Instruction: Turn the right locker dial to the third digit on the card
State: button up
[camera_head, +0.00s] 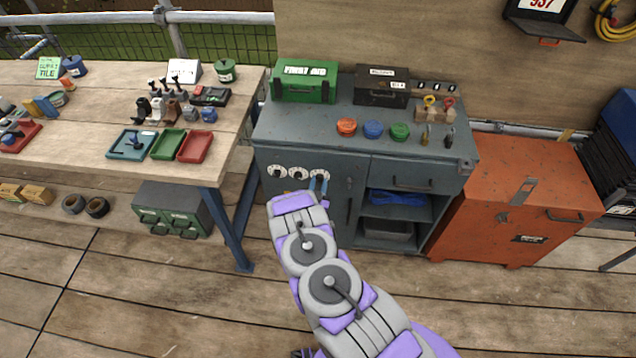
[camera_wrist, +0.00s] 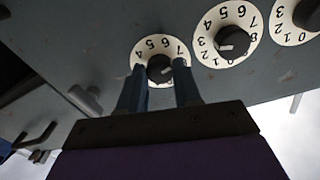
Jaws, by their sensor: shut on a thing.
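The right locker dial (camera_head: 323,173) is a white numbered disc with a black knob on the grey cabinet front. In the wrist view this dial (camera_wrist: 145,50) is the leftmost of three, and its pale pointer mark points roughly right. My gripper (camera_head: 318,184) is at this dial. In the wrist view my gripper (camera_wrist: 160,86) has its two blue fingers shut on the knob, one on each side, hiding the lower digits. The middle dial (camera_head: 298,173) and left dial (camera_head: 277,172) are free.
The grey cabinet (camera_head: 350,215) has a green first aid box (camera_head: 305,82), a dark case (camera_head: 382,87) and coloured knobs on top. An orange chest (camera_head: 520,205) stands right of it. A wooden workbench (camera_head: 100,95) with trays is at left. The plank floor in front is clear.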

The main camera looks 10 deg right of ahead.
jog(key=shift+n, duration=0.5)
jog(key=o, duration=1)
jog(key=shift+o, duration=0.2)
jog(key=shift+a, duration=0.1)
jog(key=p+v, duration=0.2)
jog(key=v, duration=1.5)
jog(key=shift+s+p, duration=0.15)
jog(key=shift+p, duration=0.2)
jog(key=shift+a+f, duration=0.1)
